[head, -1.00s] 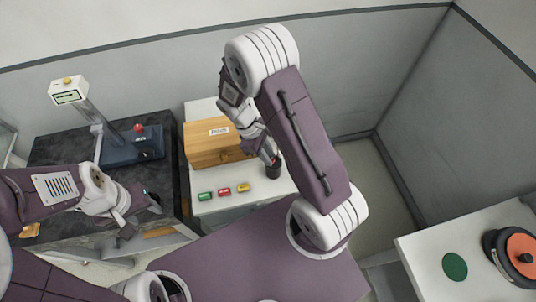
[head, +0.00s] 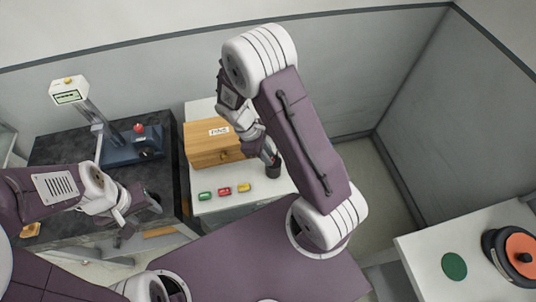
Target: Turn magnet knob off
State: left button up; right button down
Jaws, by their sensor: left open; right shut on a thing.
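No part is clearly marked as the magnet knob. A blue device (head: 128,150) with a red knob or button (head: 139,128) on top stands on the dark table at the left. My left gripper (head: 138,218) is open above the front of that table, in front of the blue device; its fingertips are partly hidden. My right gripper (head: 270,156) points down at a small black cylinder (head: 273,170) on the white table and is shut on it. The arm hides part of this grip.
A wooden box (head: 205,150) stands on the white table (head: 228,203), with green, red and yellow small pieces (head: 224,191) in front. A display post (head: 69,91) rises behind the blue device. At right, another table (head: 428,255) holds a green disc (head: 454,266) and an orange-topped round device (head: 520,252).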

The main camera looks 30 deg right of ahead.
jog(key=shift+n, duration=0.3)
dwell(1.1)
jog(key=c, duration=1.3)
grip_release()
jog(key=v, duration=0.9)
jog(key=shift+b, duration=0.35)
jog(key=shift+a, duration=0.1)
